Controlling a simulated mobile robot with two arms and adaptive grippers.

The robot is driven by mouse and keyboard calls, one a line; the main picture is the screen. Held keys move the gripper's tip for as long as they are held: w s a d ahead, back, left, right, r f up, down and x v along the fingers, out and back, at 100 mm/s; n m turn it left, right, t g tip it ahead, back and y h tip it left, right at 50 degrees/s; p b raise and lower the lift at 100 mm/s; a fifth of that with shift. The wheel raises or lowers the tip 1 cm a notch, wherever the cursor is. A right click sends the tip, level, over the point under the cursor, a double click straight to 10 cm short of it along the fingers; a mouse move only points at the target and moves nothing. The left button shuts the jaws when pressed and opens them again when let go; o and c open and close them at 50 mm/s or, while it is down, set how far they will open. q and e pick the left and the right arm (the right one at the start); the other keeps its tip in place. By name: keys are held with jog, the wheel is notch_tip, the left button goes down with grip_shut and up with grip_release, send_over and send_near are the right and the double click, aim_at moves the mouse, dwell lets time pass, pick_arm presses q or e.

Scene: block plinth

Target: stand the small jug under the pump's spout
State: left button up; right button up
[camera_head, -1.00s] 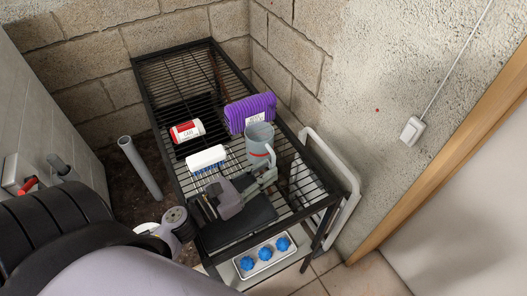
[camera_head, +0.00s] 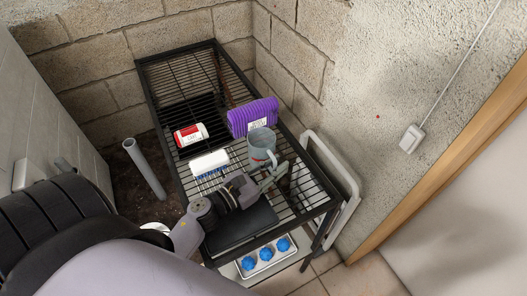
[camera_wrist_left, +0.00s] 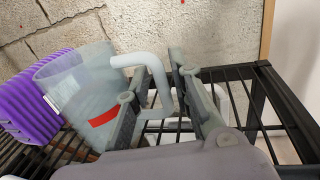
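The small jug (camera_head: 261,146) is a grey, see-through cup with a red band. It stands on the black wire rack in the head view, and it fills the left of the wrist view (camera_wrist_left: 85,88). Its pale handle (camera_wrist_left: 150,66) points towards my left gripper. My left gripper (camera_head: 272,174) is at the jug's near side. In the left wrist view its two fingers (camera_wrist_left: 160,80) are apart, with the handle reaching in between them; contact cannot be made out. I cannot make out a pump or spout. My right gripper is not in view.
A purple ribbed pack (camera_head: 252,117) stands right behind the jug. A red-and-white can (camera_head: 190,134) and a white brush (camera_head: 209,163) lie on the rack (camera_head: 180,75). A tray with blue balls (camera_head: 248,272) is below. A grey pipe (camera_head: 146,168) stands left of the rack.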

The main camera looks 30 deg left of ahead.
pick_arm(q)
jog(key=shift+c, duration=0.3)
grip_shut()
jog(key=shift+r, duration=0.1)
